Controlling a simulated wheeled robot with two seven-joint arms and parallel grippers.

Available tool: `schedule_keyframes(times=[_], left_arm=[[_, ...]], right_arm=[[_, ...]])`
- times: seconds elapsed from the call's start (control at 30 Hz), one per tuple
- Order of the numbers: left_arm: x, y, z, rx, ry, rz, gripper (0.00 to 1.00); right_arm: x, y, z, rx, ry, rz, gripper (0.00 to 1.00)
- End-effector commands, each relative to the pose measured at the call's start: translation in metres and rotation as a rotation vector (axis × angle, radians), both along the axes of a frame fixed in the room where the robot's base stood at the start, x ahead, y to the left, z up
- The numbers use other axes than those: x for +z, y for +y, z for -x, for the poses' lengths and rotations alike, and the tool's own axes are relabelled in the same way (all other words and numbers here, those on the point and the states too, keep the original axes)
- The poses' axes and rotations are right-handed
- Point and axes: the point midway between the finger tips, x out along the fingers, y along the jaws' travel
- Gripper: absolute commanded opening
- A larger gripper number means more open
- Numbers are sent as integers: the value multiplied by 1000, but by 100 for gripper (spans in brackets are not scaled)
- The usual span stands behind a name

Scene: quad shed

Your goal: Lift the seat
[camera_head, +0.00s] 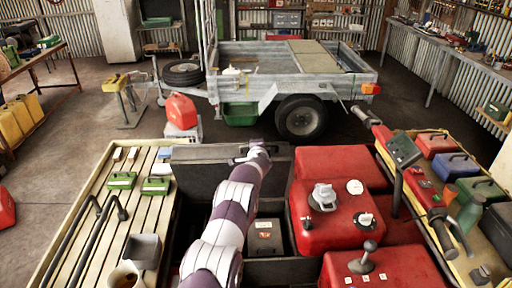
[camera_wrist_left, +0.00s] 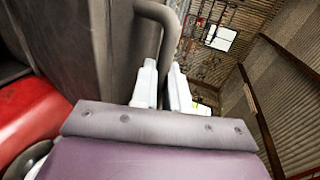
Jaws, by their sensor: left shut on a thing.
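The dark grey seat (camera_head: 198,162) stands raised in the middle of the quad in the head view, its broad face towards me. Below it an open dark compartment shows, with a black box (camera_head: 264,240) inside. My left arm reaches over this compartment, and my left gripper (camera_head: 254,149) is at the seat's upper edge. In the left wrist view my left gripper (camera_wrist_left: 162,88) has its two pale fingers closed around a grey bar handle (camera_wrist_left: 158,14) beside the dark seat surface (camera_wrist_left: 85,45). The fingertips are partly hidden. My right gripper is in neither view.
Red bodywork (camera_head: 330,238) with knobs and caps lies right of the compartment. Handlebars (camera_head: 412,170) stand further right. A slatted rack (camera_head: 85,215) with small green boxes is at left. A trailer (camera_head: 262,90) stands behind, with a red can (camera_head: 181,111) before it.

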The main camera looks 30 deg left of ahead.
Motion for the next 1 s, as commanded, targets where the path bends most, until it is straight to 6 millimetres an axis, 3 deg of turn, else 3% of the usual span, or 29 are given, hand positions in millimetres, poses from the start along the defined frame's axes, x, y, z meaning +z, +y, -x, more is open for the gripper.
schedule_keyframes(times=[0.03,0.07,0.1,0.57,0.83,1.0], left_arm=[[-9,-1,2,1,11,9,0],[-9,-1,2,1,11,9,21],[-9,-1,2,1,11,9,34],[-4,-3,6,3,11,3,34],[5,-18,29,-1,6,3,34],[17,-35,56,-2,3,3,34]], right_arm=[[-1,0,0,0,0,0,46],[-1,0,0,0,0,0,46],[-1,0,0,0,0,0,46],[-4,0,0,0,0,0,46],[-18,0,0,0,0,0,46],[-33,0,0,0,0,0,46]])
